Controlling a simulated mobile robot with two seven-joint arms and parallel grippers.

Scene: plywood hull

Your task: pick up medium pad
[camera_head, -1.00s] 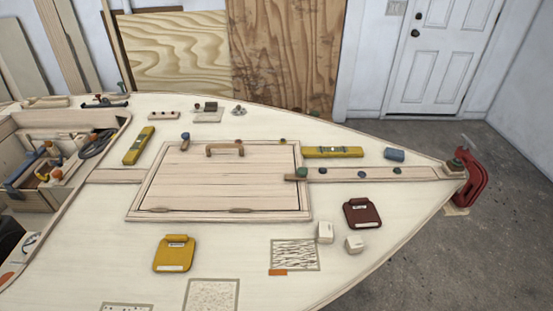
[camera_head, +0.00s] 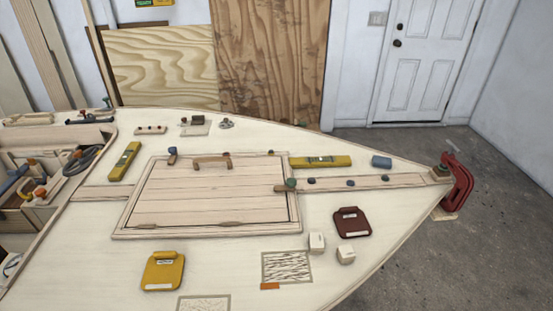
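Two flat pads with raised handles and small white labels lie on the pale plywood deck. The yellow pad (camera_head: 163,271) is at the lower left, in front of the hatch. The dark red pad (camera_head: 352,222) is to the right of the hatch. The labels are too small to read, so I cannot tell which pad is the medium one. Neither of my grippers is in view.
A framed hatch (camera_head: 209,199) with a wooden handle fills the middle. White blocks (camera_head: 316,243) and a scribbled patch (camera_head: 287,267) lie near the dark red pad. Yellow levels (camera_head: 320,161), a blue cylinder (camera_head: 381,162) and a red clamp (camera_head: 457,185) are farther off.

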